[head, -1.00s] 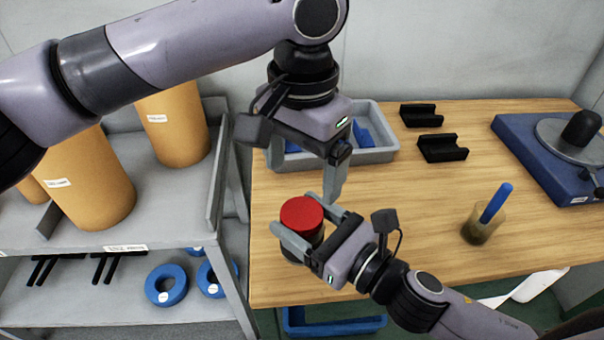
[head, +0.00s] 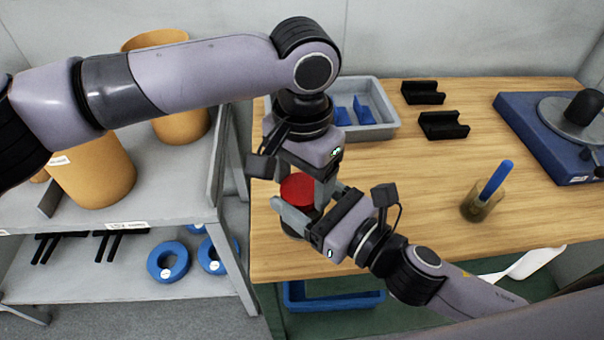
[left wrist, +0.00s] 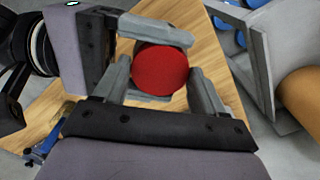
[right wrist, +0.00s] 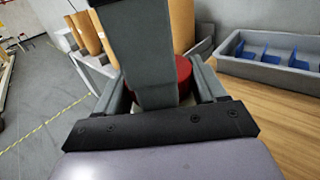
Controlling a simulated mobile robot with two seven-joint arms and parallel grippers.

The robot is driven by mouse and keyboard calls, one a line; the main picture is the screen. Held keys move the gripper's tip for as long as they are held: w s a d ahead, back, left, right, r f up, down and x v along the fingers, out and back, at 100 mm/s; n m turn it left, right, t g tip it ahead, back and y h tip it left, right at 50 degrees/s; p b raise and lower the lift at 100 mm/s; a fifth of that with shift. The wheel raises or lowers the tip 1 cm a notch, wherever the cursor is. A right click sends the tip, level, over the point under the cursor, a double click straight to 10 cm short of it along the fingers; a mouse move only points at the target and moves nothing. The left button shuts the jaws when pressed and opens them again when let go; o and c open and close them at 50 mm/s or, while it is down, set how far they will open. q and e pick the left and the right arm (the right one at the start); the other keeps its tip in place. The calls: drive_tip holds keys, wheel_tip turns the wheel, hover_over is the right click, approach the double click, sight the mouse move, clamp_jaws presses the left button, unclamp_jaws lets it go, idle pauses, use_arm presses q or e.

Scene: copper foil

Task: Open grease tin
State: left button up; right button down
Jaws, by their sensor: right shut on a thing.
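The grease tin (head: 291,234) stands near the front left edge of the wooden table, with its red lid (head: 298,188) on top. My right gripper (head: 303,212) is shut on the tin from the right side, below the lid. My left gripper (head: 299,184) points down from above. In the left wrist view the round red lid (left wrist: 160,70) lies between its two spread fingers (left wrist: 160,88). In the right wrist view a left finger hangs in front of the lid (right wrist: 184,72). Most of the tin's body is hidden by the grippers.
A grey bin (head: 386,128) with blue parts stands behind. Black blocks (head: 442,125), a cup with a blue-handled tool (head: 480,207) and a blue-based device (head: 540,140) are to the right. A grey shelf (head: 185,215) with orange cylinders stands left.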

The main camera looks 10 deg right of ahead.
use_arm(q)
drive_tip(key=c, duration=0.6)
drive_tip(key=shift+n, duration=1.7)
drive_tip(key=o, duration=1.2)
drive_tip(key=shift+c, duration=0.2)
drive_tip(key=shift+r, duration=0.15)
wheel_tip(320, 180, up, 4)
drive_tip(key=shift+r, duration=0.1)
drive_tip(key=shift+c, duration=0.3)
wheel_tip(320, 180, up, 3)
drive_tip(key=m, duration=0.3)
drive_tip(key=shift+r, duration=0.1)
wheel_tip(320, 180, down, 8)
drive_tip(key=shift+r, duration=0.15)
